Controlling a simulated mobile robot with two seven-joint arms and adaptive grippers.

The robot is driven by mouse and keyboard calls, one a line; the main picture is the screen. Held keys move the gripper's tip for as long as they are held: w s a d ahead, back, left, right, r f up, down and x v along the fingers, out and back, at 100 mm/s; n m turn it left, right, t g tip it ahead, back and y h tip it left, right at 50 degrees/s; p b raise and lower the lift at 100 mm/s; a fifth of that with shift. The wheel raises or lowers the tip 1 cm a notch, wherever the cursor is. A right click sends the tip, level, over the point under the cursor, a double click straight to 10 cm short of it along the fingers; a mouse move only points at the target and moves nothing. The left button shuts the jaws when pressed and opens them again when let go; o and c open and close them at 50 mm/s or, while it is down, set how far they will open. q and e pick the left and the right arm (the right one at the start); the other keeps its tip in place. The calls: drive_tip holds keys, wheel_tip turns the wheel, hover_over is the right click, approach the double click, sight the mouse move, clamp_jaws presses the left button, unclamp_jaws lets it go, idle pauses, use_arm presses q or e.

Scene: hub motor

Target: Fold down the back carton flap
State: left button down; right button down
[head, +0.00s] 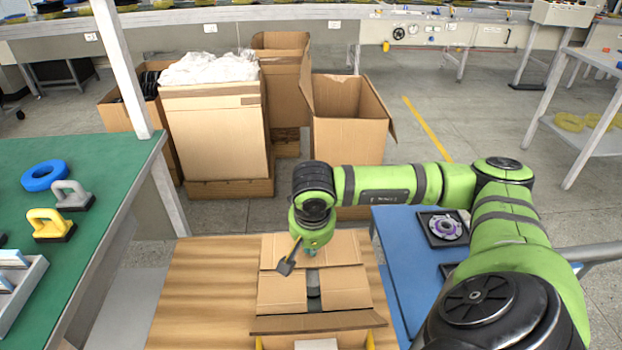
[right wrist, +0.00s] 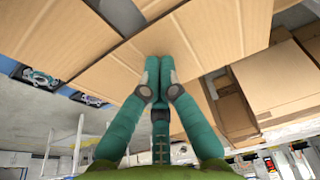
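The open-topped carton stands on the wooden table (head: 195,290). Its back flap (head: 342,248) reaches away behind the side flaps; its exact tilt is hard to tell. The left flap (head: 280,292) and right flap (head: 345,288) lie inward with a gap between, where a dark grey part shows. My right gripper (head: 312,252) points down over the back flap. In the right wrist view its teal fingers (right wrist: 154,62) are together, tips at the cardboard (right wrist: 200,35); contact is unclear. My left gripper is out of view.
A green bench (head: 95,200) with yellow and grey handled tools is at left. Large cardboard boxes (head: 215,130) stand on the floor behind.

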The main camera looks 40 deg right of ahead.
wheel_tip(320, 180, up, 9)
drive_tip(key=p, duration=0.5)
drive_tip(key=shift+f, duration=0.15)
idle(0.4)
